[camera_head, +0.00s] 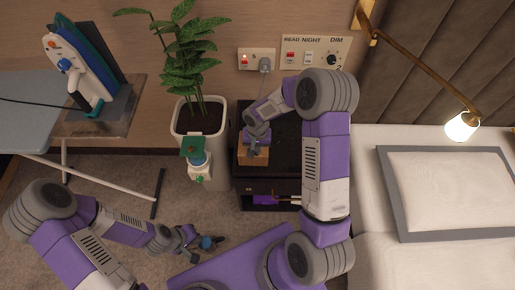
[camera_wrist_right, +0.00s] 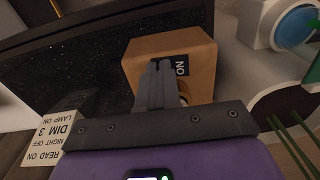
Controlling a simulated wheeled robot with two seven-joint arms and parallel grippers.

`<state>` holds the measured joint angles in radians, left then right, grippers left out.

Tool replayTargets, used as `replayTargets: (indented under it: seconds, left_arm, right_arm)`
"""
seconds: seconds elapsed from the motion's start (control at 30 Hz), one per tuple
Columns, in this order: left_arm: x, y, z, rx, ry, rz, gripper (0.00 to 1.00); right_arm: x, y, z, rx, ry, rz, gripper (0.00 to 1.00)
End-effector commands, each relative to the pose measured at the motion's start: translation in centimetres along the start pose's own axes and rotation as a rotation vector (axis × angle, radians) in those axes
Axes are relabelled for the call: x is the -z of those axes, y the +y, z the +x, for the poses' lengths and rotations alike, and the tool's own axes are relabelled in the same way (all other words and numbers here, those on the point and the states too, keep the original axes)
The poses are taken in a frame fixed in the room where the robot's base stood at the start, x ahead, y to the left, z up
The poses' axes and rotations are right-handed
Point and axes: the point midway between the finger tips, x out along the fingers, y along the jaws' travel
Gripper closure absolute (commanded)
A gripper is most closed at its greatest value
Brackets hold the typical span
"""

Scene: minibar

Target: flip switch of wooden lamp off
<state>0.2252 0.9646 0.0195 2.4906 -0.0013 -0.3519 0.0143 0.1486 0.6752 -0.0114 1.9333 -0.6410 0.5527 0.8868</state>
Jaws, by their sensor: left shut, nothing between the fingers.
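A small wooden cube-shaped body (camera_head: 258,157), which I take as the wooden lamp, sits on the black nightstand. In the right wrist view the cube (camera_wrist_right: 145,62) bears a dark label (camera_wrist_right: 183,66) with light lettering that looks like ON, seen inverted. My right gripper (camera_head: 255,146) is over the cube. In the wrist view its fingers (camera_wrist_right: 158,72) are together and overlap the cube beside the label; whether they touch it I cannot tell. The switch itself is hidden or not distinct. My left gripper (camera_head: 213,242) is low over the floor, shut and empty, away from the lamp.
A potted plant (camera_head: 200,115) stands left of the nightstand (camera_head: 285,130). A wall panel (camera_head: 315,53) reads READ, NIGHT and DIM. A bed (camera_head: 365,225) is at right, under a lit brass wall lamp (camera_head: 462,126). An ironing board (camera_head: 30,110) is at left.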

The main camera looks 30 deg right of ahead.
Motion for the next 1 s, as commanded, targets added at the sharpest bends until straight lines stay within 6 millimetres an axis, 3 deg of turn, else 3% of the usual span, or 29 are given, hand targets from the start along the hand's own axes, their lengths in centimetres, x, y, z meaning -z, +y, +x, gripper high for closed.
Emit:
replayTargets:
  seconds: [0.03, 0.17, 0.67, 0.83, 1.0]
  left_arm:
    - [0.0, 0.0, 0.1, 0.0, 0.0, 0.0, 1.0]
    - [0.0, -0.1, 0.2, 0.0, 0.0, 0.0, 1.0]
    - [0.0, -0.1, 0.2, 0.0, 0.0, 0.001, 1.0]
    - [0.0, 0.4, -1.1, 0.0, 0.0, 0.001, 1.0]
    - [-0.1, 1.2, -3.2, 0.0, 0.0, 0.001, 1.0]
  right_arm:
    - [-0.4, 0.8, 0.9, -0.015, -0.016, 0.006, 1.0]
    - [-0.4, 0.8, 1.0, -0.015, -0.017, 0.007, 1.0]
    - [-0.4, -1.1, 0.4, -0.009, -0.014, 0.004, 1.0]
    - [-0.3, -0.9, -1.8, -0.009, -0.009, 0.003, 1.0]
    - [-0.1, -0.3, -5.5, -0.013, 0.001, 0.006, 1.0]
